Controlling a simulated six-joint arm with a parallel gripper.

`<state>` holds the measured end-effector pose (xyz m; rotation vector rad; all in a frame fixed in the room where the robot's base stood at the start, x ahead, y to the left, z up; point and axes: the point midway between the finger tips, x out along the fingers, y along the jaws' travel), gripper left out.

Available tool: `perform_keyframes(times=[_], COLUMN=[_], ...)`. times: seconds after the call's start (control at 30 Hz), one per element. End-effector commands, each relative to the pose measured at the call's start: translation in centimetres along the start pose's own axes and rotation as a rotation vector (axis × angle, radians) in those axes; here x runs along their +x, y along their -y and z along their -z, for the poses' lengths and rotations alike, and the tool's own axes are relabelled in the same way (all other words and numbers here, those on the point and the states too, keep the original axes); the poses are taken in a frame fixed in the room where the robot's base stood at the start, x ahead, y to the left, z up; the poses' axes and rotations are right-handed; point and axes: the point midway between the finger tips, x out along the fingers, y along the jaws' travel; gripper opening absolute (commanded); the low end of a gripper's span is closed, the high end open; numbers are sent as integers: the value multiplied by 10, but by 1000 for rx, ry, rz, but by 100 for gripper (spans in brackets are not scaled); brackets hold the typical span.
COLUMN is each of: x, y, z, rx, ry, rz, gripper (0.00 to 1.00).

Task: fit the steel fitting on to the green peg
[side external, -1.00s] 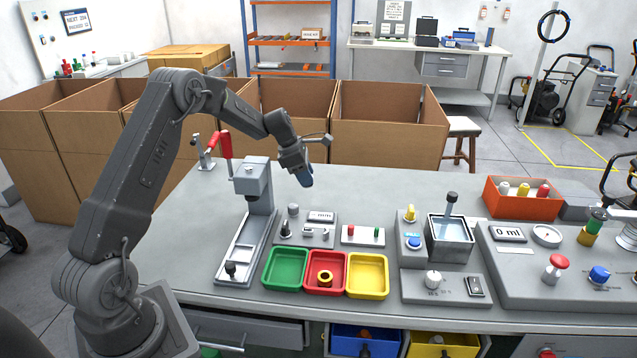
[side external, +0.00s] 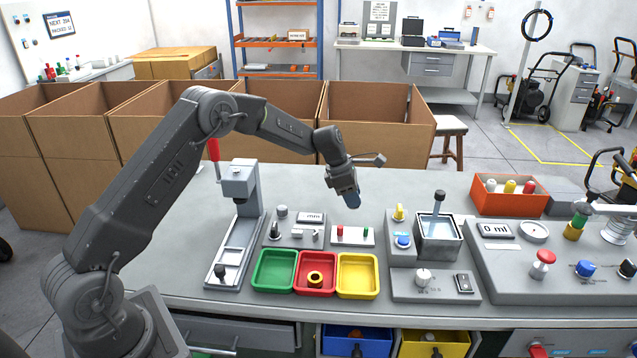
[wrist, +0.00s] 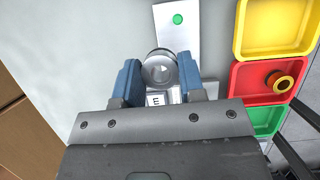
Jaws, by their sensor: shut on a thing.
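In the wrist view the round steel fitting (wrist: 159,69) sits between the two blue fingers of my gripper (wrist: 158,78), which is shut on it. In the side view my gripper (side external: 350,200) hangs above the back edge of the small light plate (side external: 351,241) with two pegs; the fitting cannot be made out there. The green peg (side external: 366,234) stands upright on the right of that plate, bare. In the wrist view the green peg (wrist: 178,19) shows ahead of the fitting, apart from it. The red peg (side external: 340,230) is on the plate's left; the wrist view hides it.
Green (side external: 275,288), red (side external: 301,290) and yellow (side external: 357,293) trays stand in front of the plate; the red one holds a brass ring (side external: 315,278). A press (side external: 240,185) stands left, a water tank (side external: 438,250) right. Bare table lies behind the plate.

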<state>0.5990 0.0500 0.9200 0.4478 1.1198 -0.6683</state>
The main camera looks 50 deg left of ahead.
Motion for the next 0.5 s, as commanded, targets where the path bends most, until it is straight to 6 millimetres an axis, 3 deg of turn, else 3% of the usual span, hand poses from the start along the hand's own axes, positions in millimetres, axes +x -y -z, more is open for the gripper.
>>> perform_keyframes(times=[0.1, 0.2, 0.5], x=[12, 17, 30], y=[16, 22, 25], z=[-22, -32, -29], rx=[17, 23, 22], ry=[2, 3, 2], rz=[6, 8, 11], gripper=[10, 10, 10])
